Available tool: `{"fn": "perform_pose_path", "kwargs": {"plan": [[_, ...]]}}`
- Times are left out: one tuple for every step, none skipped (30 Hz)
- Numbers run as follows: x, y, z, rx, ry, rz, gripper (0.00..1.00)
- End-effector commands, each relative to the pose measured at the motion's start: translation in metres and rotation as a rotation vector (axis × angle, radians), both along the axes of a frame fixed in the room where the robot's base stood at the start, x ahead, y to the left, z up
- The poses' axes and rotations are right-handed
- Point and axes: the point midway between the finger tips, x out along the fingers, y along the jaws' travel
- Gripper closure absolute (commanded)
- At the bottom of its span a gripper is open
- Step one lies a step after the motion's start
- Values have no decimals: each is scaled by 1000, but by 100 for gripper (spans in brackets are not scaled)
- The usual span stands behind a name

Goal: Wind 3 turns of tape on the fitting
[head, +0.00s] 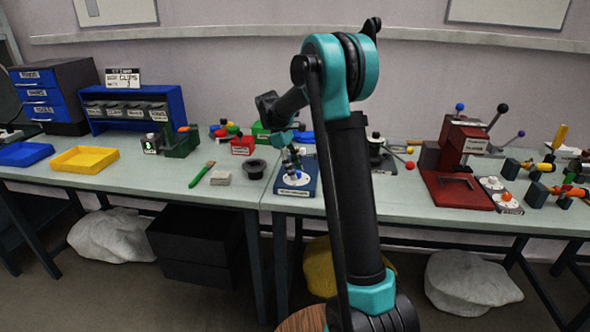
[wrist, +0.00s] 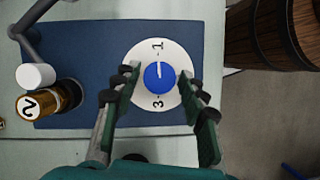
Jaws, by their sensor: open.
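A round blue knob (wrist: 160,78) with a white line sits in the middle of a white dial (wrist: 159,47) marked 1 and 3. The line points towards the 1. The dial is on a dark blue base (wrist: 95,45), which also shows in the head view (head: 296,191). A brass-coloured cylinder (wrist: 65,95) with a disc marked 2 lies at the left, beside a white roll-like piece (wrist: 36,76). I cannot tell whether that piece is the tape. My gripper (wrist: 161,84) is open, with its fingers on either side of the knob. Contact cannot be told.
A wooden barrel (wrist: 275,35) stands off the table's edge. In the head view, a black flanged piece (head: 255,168) and a green-handled brush (head: 202,174) lie left of the base. A red press (head: 462,165) stands to the right. The table's front left is mostly clear.

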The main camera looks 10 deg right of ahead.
Motion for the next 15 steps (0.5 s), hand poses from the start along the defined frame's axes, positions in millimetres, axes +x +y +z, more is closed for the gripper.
{"fn": "perform_pose_path", "kwargs": {"plan": [[-1,1,0,-1,-1,49,58],[-1,0,0,-1,-1,75,58],[-1,0,0,0,-1,102,58],[-1,0,0,0,0,117,58],[-1,0,0,0,-1,128,58],[-1,0,0,0,-1,147,58],[-1,0,0,0,-1,165,58],[-2,0,0,0,-1,191,58],[-2,0,0,-1,-1,234,58],[-2,0,0,-2,-1,270,58],[-3,1,0,0,-1,307,58],[-3,1,0,-1,-2,351,58],[-3,1,0,-1,-1,381,58],[-3,1,0,-1,-1,405,58],[-3,1,0,-1,-1,430,58]]}}
